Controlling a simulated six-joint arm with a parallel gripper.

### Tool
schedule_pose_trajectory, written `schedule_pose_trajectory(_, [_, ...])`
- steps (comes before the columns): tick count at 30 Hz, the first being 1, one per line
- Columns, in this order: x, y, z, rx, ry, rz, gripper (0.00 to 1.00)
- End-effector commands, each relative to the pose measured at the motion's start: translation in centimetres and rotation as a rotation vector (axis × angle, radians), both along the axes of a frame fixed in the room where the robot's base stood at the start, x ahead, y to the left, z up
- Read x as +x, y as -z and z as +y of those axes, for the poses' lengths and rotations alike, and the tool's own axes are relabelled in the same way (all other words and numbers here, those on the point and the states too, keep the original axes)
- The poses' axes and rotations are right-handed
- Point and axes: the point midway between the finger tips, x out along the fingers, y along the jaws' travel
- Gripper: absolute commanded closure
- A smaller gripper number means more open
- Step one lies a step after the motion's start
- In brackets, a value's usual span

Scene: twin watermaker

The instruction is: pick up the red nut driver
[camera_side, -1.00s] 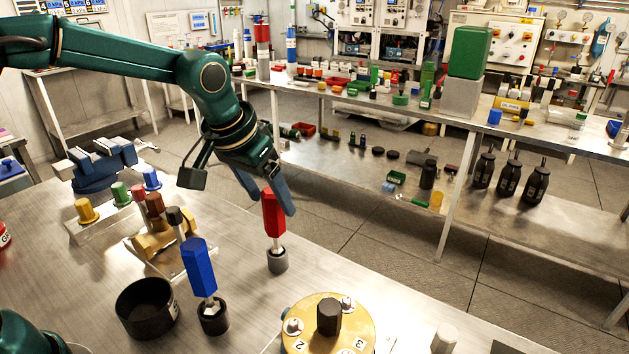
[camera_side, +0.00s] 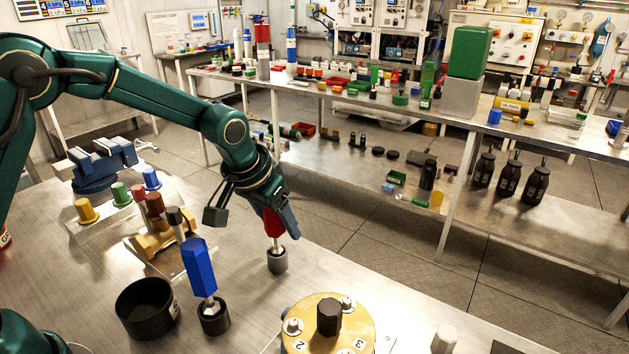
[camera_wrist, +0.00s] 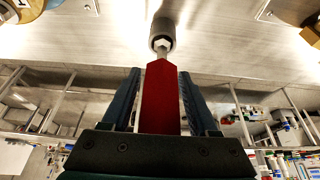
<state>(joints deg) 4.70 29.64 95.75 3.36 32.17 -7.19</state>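In the wrist view the red handle (camera_wrist: 160,100) lies between the two fingers of my gripper (camera_wrist: 160,72). Narrow gaps seem to show on both sides, so the fingers look open around it. The holder (camera_wrist: 164,30) is beyond the fingertips there.
A blue nut driver (camera_side: 199,267) stands in a black holder (camera_side: 214,317) to the left, near an empty black cup (camera_side: 147,309). A brass disc with a dark hex knob (camera_side: 329,316) is in front. A rack with coloured caps (camera_side: 122,193) is further left.

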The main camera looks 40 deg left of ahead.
Motion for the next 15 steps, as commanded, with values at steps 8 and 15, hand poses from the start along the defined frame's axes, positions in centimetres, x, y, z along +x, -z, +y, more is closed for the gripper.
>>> schedule_pose_trajectory(8, [0.00,-0.04,-0.01,0.000,0.000,-0.001,1.00])
schedule_pose_trajectory(15, [0.02,-0.37,-0.01,0.000,0.000,-0.001,1.00])
